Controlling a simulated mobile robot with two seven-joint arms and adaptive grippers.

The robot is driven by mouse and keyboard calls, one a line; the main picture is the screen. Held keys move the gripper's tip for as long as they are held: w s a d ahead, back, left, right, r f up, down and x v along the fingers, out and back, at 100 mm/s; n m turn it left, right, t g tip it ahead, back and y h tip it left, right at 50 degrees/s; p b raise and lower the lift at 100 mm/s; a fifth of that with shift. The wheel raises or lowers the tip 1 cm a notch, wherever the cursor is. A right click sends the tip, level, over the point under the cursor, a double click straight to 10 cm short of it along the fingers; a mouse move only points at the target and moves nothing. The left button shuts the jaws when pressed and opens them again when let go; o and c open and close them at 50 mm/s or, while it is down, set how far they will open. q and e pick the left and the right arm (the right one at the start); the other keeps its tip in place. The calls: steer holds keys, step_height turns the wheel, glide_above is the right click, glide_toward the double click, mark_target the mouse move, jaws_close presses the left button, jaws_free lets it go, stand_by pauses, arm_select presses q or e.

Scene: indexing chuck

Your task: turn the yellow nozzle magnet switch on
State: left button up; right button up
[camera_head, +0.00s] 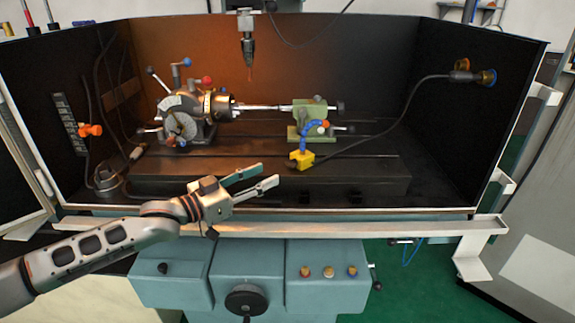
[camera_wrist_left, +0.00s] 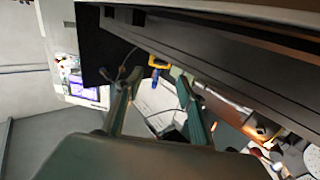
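The yellow nozzle magnet base (camera_head: 301,159) sits on the dark machine table near its front edge, with a blue segmented nozzle (camera_head: 309,135) rising from it and ending in an orange tip. Its switch is too small to make out. In the left wrist view the yellow base (camera_wrist_left: 157,62) shows small, beyond and between the fingers. My left gripper (camera_head: 268,177) is open and empty, in front of the table and to the left of the magnet, its fingers pointing right. It also shows open in the left wrist view (camera_wrist_left: 160,85). My right gripper is not in view.
The indexing chuck (camera_head: 190,108) stands left on the table (camera_head: 210,180), with a green tailstock (camera_head: 308,115) behind the magnet. A black hose (camera_head: 390,125) runs from the magnet to the right wall. A spindle (camera_head: 247,45) hangs above. A pale front rail (camera_head: 340,228) borders the enclosure.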

mark_target(288, 164)
arm_select(q)
steer(key=b+x, duration=0.1)
steer(key=x, duration=0.5)
steer(key=shift+w+d+f+b, duration=0.15)
steer(key=shift+w+d+b, duration=0.1)
steer(key=shift+b, duration=0.1)
steer(key=shift+w+d, duration=0.3)
steer(key=shift+d, duration=0.05)
jaws_close()
